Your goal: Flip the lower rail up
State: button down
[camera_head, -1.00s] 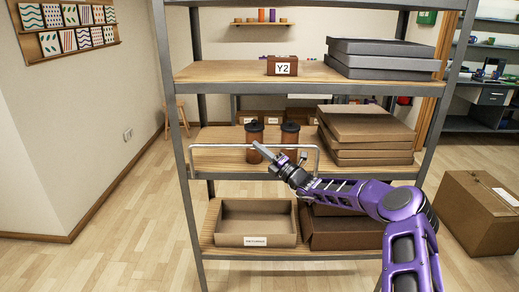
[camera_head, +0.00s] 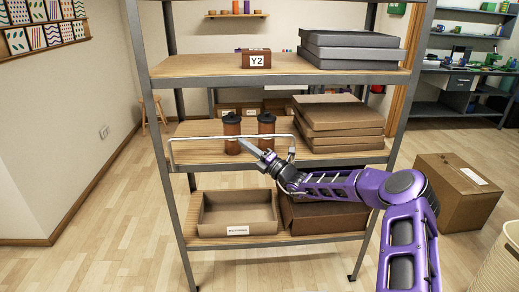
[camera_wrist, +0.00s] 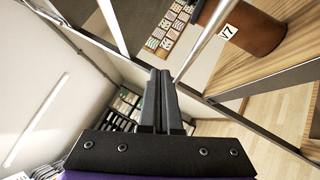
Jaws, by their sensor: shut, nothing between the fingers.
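A thin silver rail (camera_head: 205,137) runs along the front of the middle shelf (camera_head: 215,160). Its top bar stands above the shelf's front edge, with a leg bent down at each end. How far it leans is unclear. My gripper (camera_head: 240,141) is at the rail's top bar, right of its middle, with its fingers shut and empty. I cannot tell whether they touch the bar. In the wrist view the closed fingers (camera_wrist: 161,95) point up the picture, beside a pale slanted bar (camera_wrist: 210,42) that looks like the rail.
Two brown bottles with dark lids (camera_head: 232,130) stand behind the rail. Flat brown boxes (camera_head: 340,125) are stacked right of them. An open cardboard bin (camera_head: 238,231) is on the bottom shelf. A box labelled Y2 (camera_head: 256,59) is on the shelf above.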

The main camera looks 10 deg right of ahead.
jog(key=s+d+r, duration=0.1)
jog(key=s+d, duration=0.3)
jog(key=shift+s, duration=0.2)
